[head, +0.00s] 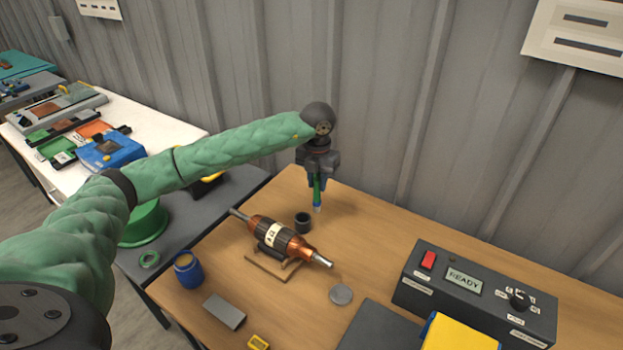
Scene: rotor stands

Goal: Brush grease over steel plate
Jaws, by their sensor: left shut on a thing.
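My left gripper (317,180) is shut on a green-handled brush (317,196), held upright with its pale tip down. The brush is above the back of the wooden table, just behind and right of a small black cup (303,223). A blue pot (188,272) with a tan fill, which looks like the grease, stands at the table's left edge. A flat grey rectangular block (224,311), which may be the steel plate, lies in front of it. A round grey disc (341,294) lies further right. My right gripper is out of view.
A copper-and-black rotor (280,240) rests on a wooden-based stand (268,268) mid-table. A black control box (475,290) reading READY stands right. A dark pad (378,330), a yellow item (458,334) and a small yellow block (258,342) are in front. The back right table is clear.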

